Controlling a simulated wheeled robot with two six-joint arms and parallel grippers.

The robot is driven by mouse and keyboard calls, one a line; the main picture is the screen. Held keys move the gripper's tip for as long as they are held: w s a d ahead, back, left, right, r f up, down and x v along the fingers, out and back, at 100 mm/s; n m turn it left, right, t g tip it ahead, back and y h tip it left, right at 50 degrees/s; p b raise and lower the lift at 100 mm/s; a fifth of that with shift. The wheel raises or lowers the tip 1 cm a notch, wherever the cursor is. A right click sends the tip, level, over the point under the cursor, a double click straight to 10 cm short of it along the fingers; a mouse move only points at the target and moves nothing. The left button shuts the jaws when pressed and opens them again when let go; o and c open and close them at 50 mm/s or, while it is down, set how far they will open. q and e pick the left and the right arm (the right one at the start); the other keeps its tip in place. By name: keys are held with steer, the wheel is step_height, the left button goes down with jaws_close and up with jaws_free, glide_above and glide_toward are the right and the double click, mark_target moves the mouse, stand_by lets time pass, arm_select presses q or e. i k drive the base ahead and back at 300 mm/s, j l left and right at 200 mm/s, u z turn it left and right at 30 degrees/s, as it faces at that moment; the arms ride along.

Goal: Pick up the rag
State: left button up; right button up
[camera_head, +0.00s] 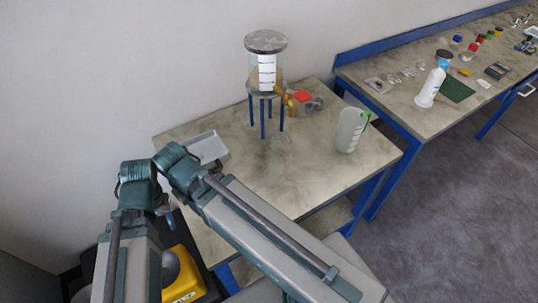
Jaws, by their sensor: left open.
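A small dark grey, crumpled-looking thing (316,104) lies on the near table beside a red thing (302,96), right of the vessel stand. It may be the rag, but it is too small to tell. My left arm (265,232) bends at the lower left, in front of the table's left part. Its gripper is open, though its fingers are hard to make out against the arm. It is not on the grey or red thing. My right gripper does not show.
A clear flanged vessel (264,66) with a brass-coloured tap (286,101) stands on a blue-legged stand (263,121). A white tray (207,147) lies left, a jug with a green handle (349,132) right. The front middle is clear. A second table (409,105) holds a bottle (431,88) and small items.

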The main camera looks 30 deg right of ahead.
mark_target(315, 103)
steer(key=k+l+u, duration=0.2)
steer(key=l, duration=0.4)
steer(key=k+l+u, duration=0.2)
steer(key=l, duration=0.4)
steer(key=k+l+u, duration=0.25)
steer(key=l, duration=0.3)
steer(key=k+l+u, duration=0.2)
steer(key=k+l, duration=0.2)
steer(key=k+l+u, duration=0.2)
steer(key=k+l, duration=0.2)
steer(key=i+l, duration=0.15)
steer(key=l, duration=0.2)
steer(key=i+l, duration=0.15)
steer(key=l, duration=0.2)
